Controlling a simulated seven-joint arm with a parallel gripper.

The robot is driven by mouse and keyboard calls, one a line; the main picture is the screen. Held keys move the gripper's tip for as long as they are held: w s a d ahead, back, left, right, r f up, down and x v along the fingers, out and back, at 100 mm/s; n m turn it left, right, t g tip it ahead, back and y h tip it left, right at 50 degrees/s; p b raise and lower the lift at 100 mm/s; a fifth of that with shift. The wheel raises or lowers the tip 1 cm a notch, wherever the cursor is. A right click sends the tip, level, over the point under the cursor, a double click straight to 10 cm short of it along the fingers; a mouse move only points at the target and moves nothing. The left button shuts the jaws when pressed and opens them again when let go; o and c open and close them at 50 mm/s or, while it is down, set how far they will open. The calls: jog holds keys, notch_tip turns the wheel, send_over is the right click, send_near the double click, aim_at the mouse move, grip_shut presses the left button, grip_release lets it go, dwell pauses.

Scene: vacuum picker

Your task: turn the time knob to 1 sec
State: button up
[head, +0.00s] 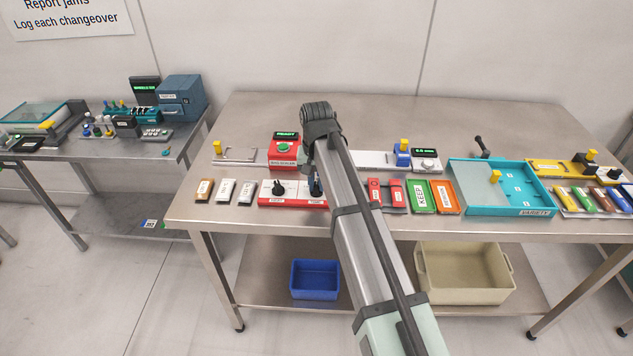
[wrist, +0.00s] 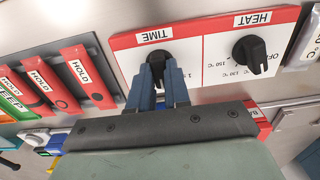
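The TIME knob (wrist: 157,57) is black and sits on a white panel with a red border (wrist: 205,50). A TIME label (wrist: 154,35) is above it in the wrist view. My gripper (wrist: 158,72) has its two blue-grey fingertips at the knob, one on each side. Whether they press on it is not clear. The knob's pointer and most of its scale are hidden behind the fingers; part of a "1 s" mark shows beside the right finger. In the head view my arm covers part of the panel, and the dark knob (head: 315,187) shows only partly.
The HEAT knob (wrist: 250,55) is close by on the same panel. Red HOLD blocks (wrist: 87,77) stand to the left in the wrist view. In the head view a red box with a green button (head: 283,148) stands behind the panel, and a teal tray (head: 520,211) lies right.

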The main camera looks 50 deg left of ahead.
grip_shut()
jog(key=shift+n, duration=0.3)
jog(key=n, duration=0.4)
jog(key=shift+n, duration=2.1)
jog(key=o, duration=0.6)
grip_release()
jog(key=shift+c, duration=0.2)
